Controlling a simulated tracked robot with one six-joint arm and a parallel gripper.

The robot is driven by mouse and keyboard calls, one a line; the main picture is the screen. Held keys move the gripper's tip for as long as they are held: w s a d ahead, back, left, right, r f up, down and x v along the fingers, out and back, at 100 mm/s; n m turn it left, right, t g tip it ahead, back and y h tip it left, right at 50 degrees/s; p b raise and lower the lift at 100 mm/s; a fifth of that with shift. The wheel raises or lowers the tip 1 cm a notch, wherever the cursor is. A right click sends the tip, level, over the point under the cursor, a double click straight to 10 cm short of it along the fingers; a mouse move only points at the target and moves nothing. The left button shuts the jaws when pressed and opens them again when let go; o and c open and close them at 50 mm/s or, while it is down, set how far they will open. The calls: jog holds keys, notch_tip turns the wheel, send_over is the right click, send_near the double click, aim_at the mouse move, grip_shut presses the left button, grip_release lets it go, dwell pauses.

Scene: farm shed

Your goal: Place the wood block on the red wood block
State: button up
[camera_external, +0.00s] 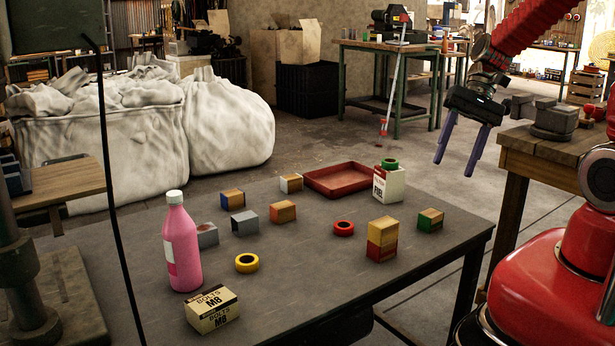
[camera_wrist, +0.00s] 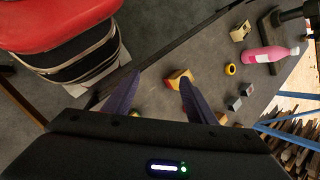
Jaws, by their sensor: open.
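A yellow-sided wood block (camera_external: 382,230) sits on top of a red-sided wood block (camera_external: 381,252) at the front right of the dark table. The two look roughly aligned. The stack also shows in the wrist view, with its yellow block (camera_wrist: 180,76) seen just beyond my fingers. My gripper (camera_external: 454,168) is open and empty, raised above the table's right back side, up and to the right of the stack.
Several other wood-topped blocks stand around, including a green one (camera_external: 430,220) close to the stack and an orange one (camera_external: 282,212). A red ring (camera_external: 344,228), yellow ring (camera_external: 247,263), pink bottle (camera_external: 182,250), bolts box (camera_external: 212,309), red tray (camera_external: 345,180) and white can (camera_external: 388,185) share the table (camera_external: 330,290).

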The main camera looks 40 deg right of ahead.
jog(key=s+d+r+n+t+h, duration=0.2)
jog(key=d+r+n+t+h, duration=0.1)
jog(key=r+n, duration=0.1)
jog(key=s+d+r+n+t+h, duration=0.3)
jog(key=r, duration=0.4)
jog(key=shift+s+d+r+n, duration=0.15)
jog(key=shift+r+n, duration=0.15)
jog(key=shift+n, duration=0.1)
